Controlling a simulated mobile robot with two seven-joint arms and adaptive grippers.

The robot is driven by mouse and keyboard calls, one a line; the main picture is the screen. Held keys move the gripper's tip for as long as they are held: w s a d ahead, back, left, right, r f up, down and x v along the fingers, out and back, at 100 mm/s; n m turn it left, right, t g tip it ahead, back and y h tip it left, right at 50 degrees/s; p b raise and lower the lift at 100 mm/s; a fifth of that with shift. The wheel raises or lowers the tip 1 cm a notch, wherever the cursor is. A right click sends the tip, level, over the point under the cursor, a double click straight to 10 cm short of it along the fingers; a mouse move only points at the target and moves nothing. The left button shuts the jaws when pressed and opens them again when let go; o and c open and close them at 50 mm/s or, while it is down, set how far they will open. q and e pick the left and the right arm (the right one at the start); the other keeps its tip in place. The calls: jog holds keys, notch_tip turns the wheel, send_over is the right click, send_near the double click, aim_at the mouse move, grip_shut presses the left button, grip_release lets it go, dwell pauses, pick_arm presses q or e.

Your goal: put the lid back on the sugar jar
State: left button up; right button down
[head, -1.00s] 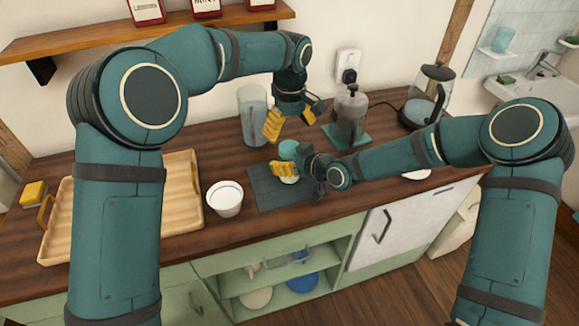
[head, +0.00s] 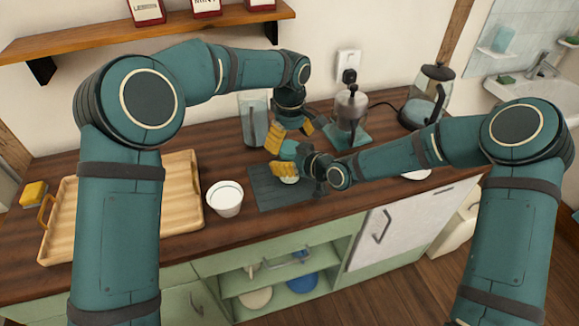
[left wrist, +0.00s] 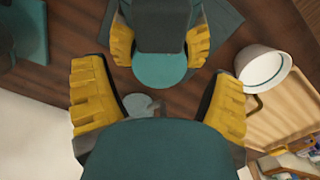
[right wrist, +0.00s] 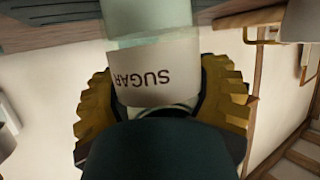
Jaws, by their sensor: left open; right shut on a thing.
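The sugar jar (right wrist: 155,82), with SUGAR lettering, is between the fingers of my right gripper (right wrist: 165,95) in the right wrist view. That gripper is shut on it over the dark mat; the jar's pale lower part (head: 289,180) shows in the head view. A flat teal disc (left wrist: 158,72) shows at the jar between the right fingers in the left wrist view. I cannot tell whether this is the lid or the jar's own top. My left gripper (head: 290,134) is open, just above and behind the jar, with nothing visibly held.
A dark mat (head: 262,190) lies under the jar. A white cup (head: 225,199) and a wooden tray (head: 180,208) stand to the left. A clear pitcher (head: 254,118) is behind the left gripper; a coffee press (head: 350,106) and a kettle (head: 428,95) are to the right.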

pick_arm(q)
jog(key=shift+f, duration=1.05)
jog(key=c, duration=1.3)
jog(key=shift+m, duration=1.6)
jog(key=o, duration=1.2)
jog(key=shift+r, duration=0.1)
